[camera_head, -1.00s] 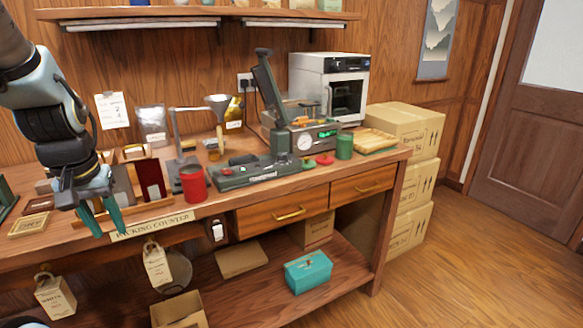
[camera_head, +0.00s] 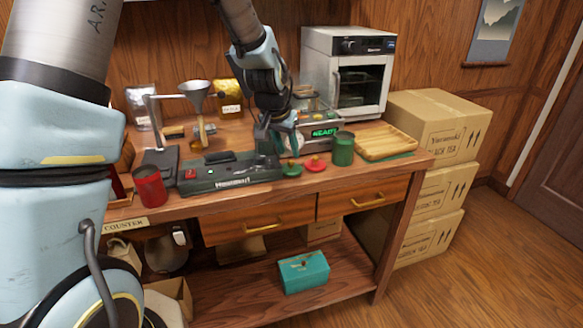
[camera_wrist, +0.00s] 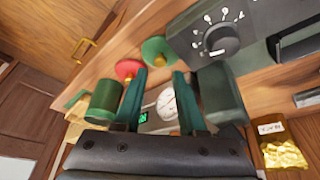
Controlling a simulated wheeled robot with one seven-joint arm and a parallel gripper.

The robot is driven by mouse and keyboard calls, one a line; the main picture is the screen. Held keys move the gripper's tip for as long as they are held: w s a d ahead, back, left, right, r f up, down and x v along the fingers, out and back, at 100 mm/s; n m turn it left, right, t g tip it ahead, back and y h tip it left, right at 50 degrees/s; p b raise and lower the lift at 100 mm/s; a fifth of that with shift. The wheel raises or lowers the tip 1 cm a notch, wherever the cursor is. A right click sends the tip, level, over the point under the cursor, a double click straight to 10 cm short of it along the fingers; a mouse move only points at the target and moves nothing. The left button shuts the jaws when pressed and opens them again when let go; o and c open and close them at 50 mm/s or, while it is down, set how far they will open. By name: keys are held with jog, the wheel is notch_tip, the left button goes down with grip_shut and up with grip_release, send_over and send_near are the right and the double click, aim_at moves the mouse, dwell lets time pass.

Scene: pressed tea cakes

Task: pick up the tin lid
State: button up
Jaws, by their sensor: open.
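Two small tin lids with knobs lie on the counter: a green lid (camera_head: 292,169) and, to its right, a red lid (camera_head: 315,164). In the wrist view the green lid (camera_wrist: 158,48) is beyond my fingertips, near the middle. The red lid (camera_wrist: 128,69) is beside it, partly covered by the left finger. My gripper (camera_head: 280,145) is open, empty and above the counter near the green lid; its two fingers (camera_wrist: 158,80) also show in the wrist view. A green tin (camera_head: 343,149) stands right of the lids, and a red tin (camera_head: 150,188) stands far left.
A dark green press (camera_head: 232,176) labelled on its front lies left of the lids. A machine with a READY display (camera_head: 324,132) stands behind them. A wooden tray (camera_head: 386,143) is at the right, beside stacked boxes (camera_head: 440,125). The counter's front strip is narrow.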

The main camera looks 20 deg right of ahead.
aim_at(291, 162)
jog(key=shift+p+x, duration=0.9)
jog(key=shift+x, duration=1.5)
jog(key=shift+a, duration=0.15)
jog(key=shift+s, duration=0.1)
grip_shut()
